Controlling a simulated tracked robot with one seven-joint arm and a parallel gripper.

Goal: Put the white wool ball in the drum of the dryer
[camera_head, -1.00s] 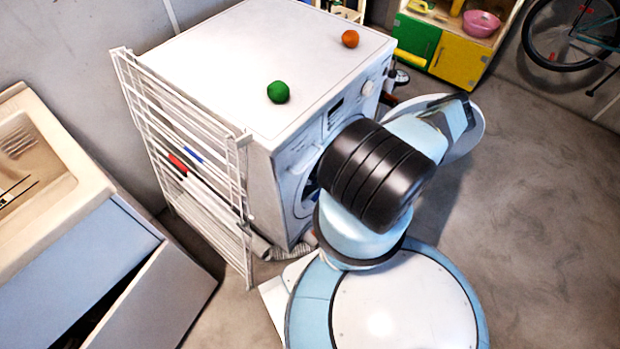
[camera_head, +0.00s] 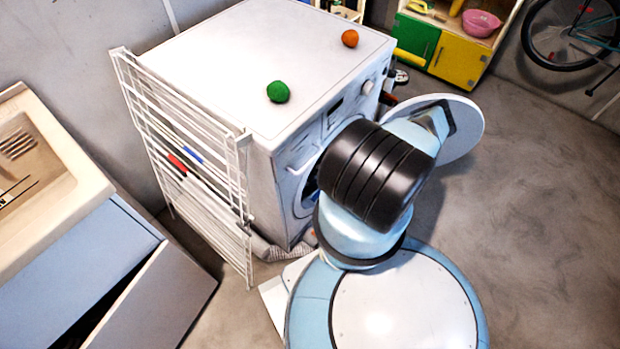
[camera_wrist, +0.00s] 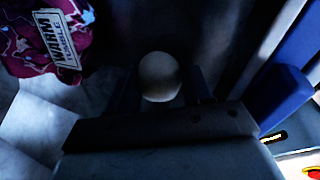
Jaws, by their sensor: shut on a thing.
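The white wool ball (camera_wrist: 160,77) sits between the two fingers of my gripper (camera_wrist: 162,84) in the wrist view, and the gripper is shut on it. The space around it is dark, and I cannot tell exactly how deep it is in the drum. The white dryer (camera_head: 225,65) stands in the head view with its round door (camera_head: 462,130) open to the right. Its drum opening (camera_head: 308,192) is mostly hidden behind my arm. My gripper and the ball are hidden in the head view.
A purple patterned cloth (camera_wrist: 45,35) with a label lies upper left in the wrist view. A green ball (camera_head: 278,91) and an orange ball (camera_head: 350,38) rest on the dryer top. A white drying rack (camera_head: 190,150) stands left of the dryer. Bare floor (camera_head: 540,220) lies to the right.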

